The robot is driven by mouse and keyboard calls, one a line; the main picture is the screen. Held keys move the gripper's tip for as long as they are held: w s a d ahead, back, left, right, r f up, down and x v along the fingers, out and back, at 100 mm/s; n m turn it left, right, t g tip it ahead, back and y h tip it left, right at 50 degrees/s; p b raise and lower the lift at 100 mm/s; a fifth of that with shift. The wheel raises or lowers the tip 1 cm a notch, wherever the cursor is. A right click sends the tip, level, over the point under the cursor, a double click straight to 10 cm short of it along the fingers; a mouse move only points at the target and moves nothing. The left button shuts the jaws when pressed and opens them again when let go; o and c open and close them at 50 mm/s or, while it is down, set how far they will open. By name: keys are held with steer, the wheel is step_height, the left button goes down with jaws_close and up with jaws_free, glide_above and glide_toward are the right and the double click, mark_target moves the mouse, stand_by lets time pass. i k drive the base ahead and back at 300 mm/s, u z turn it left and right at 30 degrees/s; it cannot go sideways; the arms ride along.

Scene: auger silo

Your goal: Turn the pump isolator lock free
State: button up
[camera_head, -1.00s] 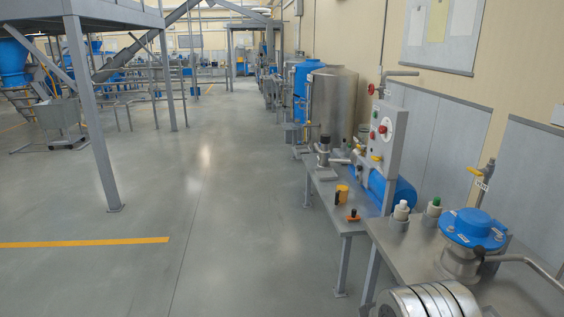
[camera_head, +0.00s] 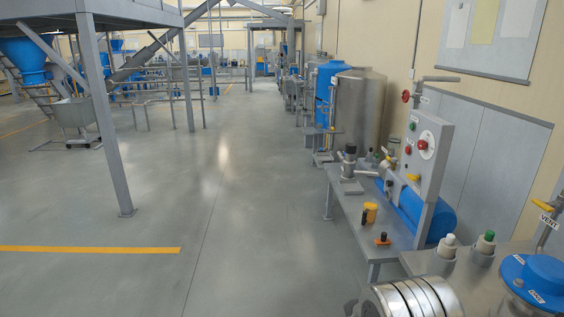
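The pump stands on the metal bench at right. Its upright grey panel (camera_head: 441,170) carries a round white plate (camera_head: 430,137) with a red knob (camera_head: 423,145), which looks like the isolator. A lock on it is too small to make out, as is the knob's exact setting. Small green and red buttons (camera_head: 408,150) sit to its left. A blue motor-like cylinder (camera_head: 408,205) lies at the panel's foot. A yellow handle (camera_head: 413,177) sits low on the panel's left.
The bench (camera_head: 352,212) holds a yellow cup (camera_head: 371,211) and an orange-based black-knobbed piece (camera_head: 382,240). A nearer bench carries a blue-lidded vessel (camera_head: 537,283) and two capped bottles. A grey post (camera_head: 112,150) stands left. The floor (camera_head: 230,220) between is clear.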

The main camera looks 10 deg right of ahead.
mark_target(414, 178)
steer(key=u, duration=0.15)
steer(key=i, duration=2.3)
steer(key=z, duration=0.05)
